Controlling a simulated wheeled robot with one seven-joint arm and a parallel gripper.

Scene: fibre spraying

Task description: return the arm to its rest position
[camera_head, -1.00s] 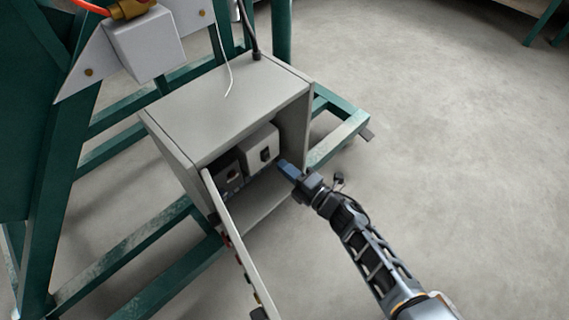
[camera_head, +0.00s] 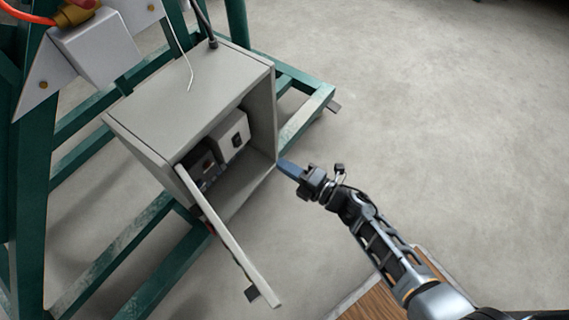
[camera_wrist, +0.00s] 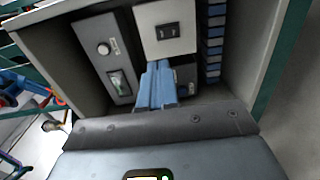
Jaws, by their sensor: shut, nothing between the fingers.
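My gripper (camera_head: 283,166) is shut and empty. In the head view its blue fingers point left, just outside the right front edge of the open grey cabinet (camera_head: 190,95). In the wrist view the blue fingers (camera_wrist: 157,88) are together in front of the cabinet's opening. Behind them are a light box with a dark socket or switch (camera_wrist: 167,30) and a grey unit with a round knob (camera_wrist: 103,48). In the head view my arm reaches up from the lower right.
The cabinet door (camera_head: 232,240) hangs open toward the front. The green frame (camera_head: 120,250) stands around and under the cabinet. A wooden surface (camera_head: 375,300) shows at the bottom, by my arm. The floor (camera_head: 430,110) on the right is clear.

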